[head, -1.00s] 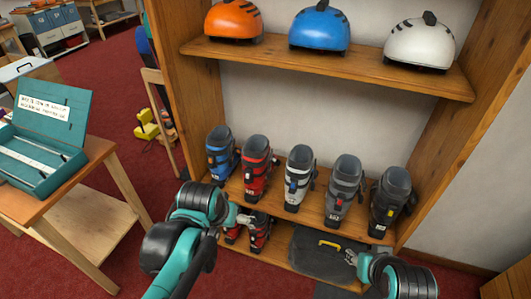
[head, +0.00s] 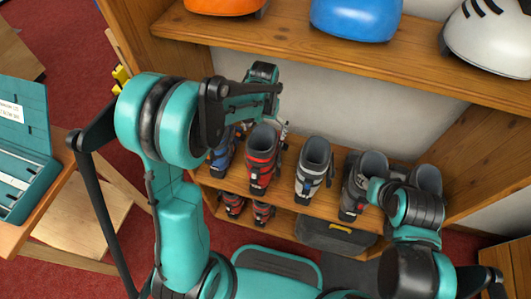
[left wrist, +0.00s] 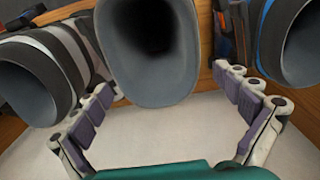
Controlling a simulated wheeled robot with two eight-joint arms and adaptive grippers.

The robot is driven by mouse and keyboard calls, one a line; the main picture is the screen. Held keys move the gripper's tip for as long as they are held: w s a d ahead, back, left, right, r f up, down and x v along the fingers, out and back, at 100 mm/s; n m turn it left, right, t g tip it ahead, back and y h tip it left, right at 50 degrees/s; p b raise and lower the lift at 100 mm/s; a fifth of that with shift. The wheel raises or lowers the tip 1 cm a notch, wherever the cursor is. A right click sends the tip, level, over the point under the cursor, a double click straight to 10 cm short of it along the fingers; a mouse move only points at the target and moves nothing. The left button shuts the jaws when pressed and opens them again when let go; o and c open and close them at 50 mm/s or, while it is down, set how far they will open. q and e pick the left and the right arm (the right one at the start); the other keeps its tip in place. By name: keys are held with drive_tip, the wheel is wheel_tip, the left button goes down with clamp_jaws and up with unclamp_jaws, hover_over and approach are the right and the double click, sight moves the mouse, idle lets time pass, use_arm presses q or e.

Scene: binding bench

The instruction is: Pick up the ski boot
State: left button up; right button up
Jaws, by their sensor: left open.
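A row of ski boots stands upright on the middle shelf: blue (head: 222,155), red (head: 262,160), white (head: 314,170), grey (head: 356,185) and a dark one at right, partly hidden by my right arm. My left gripper (head: 284,130) is above and behind the red boot, partly hidden by its own arm. In the left wrist view, the fingers are open on either side of the red boot's grey cuff (left wrist: 150,50), which lies ahead between them. The white boot (left wrist: 45,75) is left there and the blue boot (left wrist: 290,40) right. My right gripper is by the grey boot, its fingers unclear.
Orange (head: 225,5), blue (head: 355,18) and white (head: 490,38) helmets sit on the upper shelf, above the left arm. Smaller red boots (head: 233,205) and a dark case (head: 335,238) are below. A teal box (head: 25,160) stands on the left table.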

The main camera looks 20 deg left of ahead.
use_arm(q)
drive_tip(key=b, duration=0.3)
hover_over(265, 150)
wheel_tip(265, 150, down, 6)
drive_tip(key=shift+r, duration=0.15)
drive_tip(key=shift+r+p, duration=0.1)
drive_tip(key=shift+p, duration=0.2)
drive_tip(key=shift+c, duration=0.6)
drive_tip(key=c, duration=1.6)
